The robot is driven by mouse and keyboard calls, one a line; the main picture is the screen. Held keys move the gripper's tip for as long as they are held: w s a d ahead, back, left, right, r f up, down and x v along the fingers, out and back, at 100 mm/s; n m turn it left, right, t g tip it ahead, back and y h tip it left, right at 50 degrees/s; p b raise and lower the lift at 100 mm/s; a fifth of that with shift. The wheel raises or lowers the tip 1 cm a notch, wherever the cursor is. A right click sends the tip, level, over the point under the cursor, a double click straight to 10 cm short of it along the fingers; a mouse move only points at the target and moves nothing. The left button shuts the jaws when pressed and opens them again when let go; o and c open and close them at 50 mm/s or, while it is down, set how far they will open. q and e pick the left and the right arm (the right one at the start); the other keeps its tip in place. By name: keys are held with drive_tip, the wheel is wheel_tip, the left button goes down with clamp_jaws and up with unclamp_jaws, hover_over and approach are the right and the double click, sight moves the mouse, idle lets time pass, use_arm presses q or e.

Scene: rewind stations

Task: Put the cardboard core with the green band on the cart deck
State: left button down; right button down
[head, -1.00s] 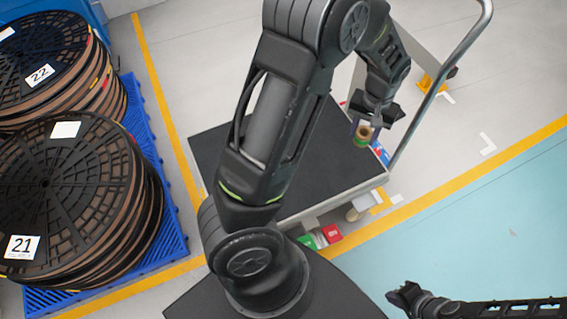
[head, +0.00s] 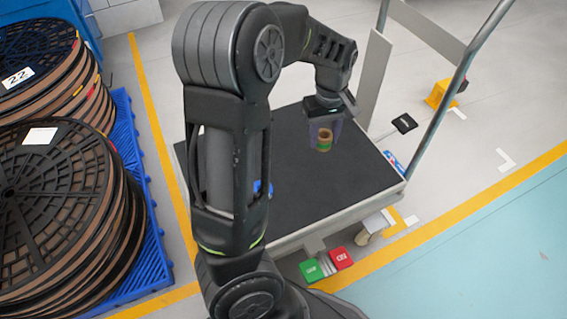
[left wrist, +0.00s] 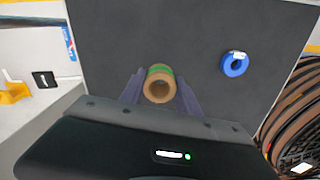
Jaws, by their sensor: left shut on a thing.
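The cardboard core with the green band (head: 324,139) is a short brown tube, held upright between the fingers of my left gripper (head: 324,132). The left gripper is shut on it. The core also shows in the left wrist view (left wrist: 159,86), between the two fingers, with its open end towards the camera. The dark cart deck (head: 342,180) lies beneath the core. I cannot tell whether the core touches the deck or is just above it. My right gripper is not in view now.
A blue ring-shaped roll (left wrist: 234,65) lies on the deck; in the head view my left arm partly hides it. The cart's metal handle (head: 440,110) rises at the right. Green and red pedals (head: 340,258) are at the front. Stacked reels (head: 60,200) stand on a blue pallet at left.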

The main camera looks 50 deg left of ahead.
use_arm(q)
drive_tip(key=shift+f, duration=0.1)
drive_tip(key=b, duration=0.2)
hover_over(319, 169)
wheel_tip(319, 169, down, 5)
drive_tip(key=shift+r, duration=0.1)
wheel_tip(319, 169, down, 5)
drive_tip(key=b, duration=0.3)
